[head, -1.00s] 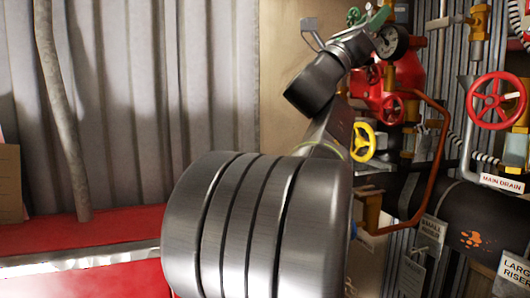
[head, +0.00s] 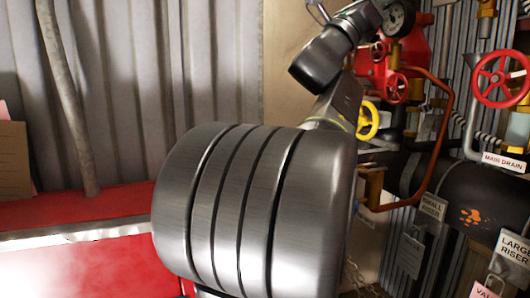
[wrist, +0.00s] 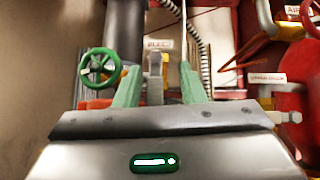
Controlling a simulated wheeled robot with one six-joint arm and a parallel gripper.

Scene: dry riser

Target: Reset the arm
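My arm rises through the middle of the head view, bent at the elbow, with its wrist (head: 325,58) near the top edge. The gripper itself is cut off there. In the wrist view, my gripper (wrist: 159,75) shows two green fingers standing apart, with a gap between them. A grey fitting shows in that gap, apparently behind the fingers. I see nothing clearly held. A green handwheel (wrist: 98,66) stands just left of the left finger; I cannot tell how far beyond it.
Right of my arm are a yellow handwheel (head: 368,120), red handwheels (head: 501,79), an orange-brown pipe (head: 447,125) and a black pipe (head: 480,195) with hanging tags. A corrugated wall (head: 130,90), a leaning pole (head: 68,100) and a red ledge (head: 110,200) are at left.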

